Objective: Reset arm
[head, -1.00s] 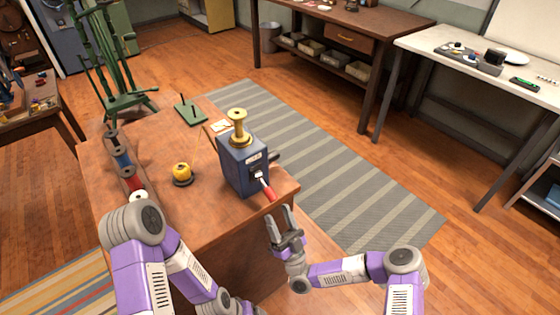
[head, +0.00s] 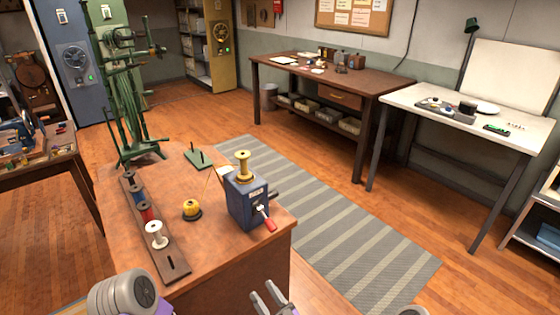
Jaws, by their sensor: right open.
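My right gripper (head: 271,300) shows at the bottom edge, open and empty, with its two fingers pointing up. It is in front of the brown workbench (head: 225,245) and apart from it. Part of my left arm (head: 125,296) shows at the bottom left; its gripper is out of the picture. On the bench stands a blue box (head: 245,203) with a brass spool (head: 243,166) on top and a red-handled lever (head: 268,222) on its side. The right gripper is below this lever and not touching it.
A dark rack (head: 165,250) holds blue, red and white spools. A yellow spool (head: 191,209) and a green plate with a peg (head: 199,158) stand nearby. A green framed machine (head: 125,100) stands at the back left. A striped rug (head: 330,215) lies on open floor to the right.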

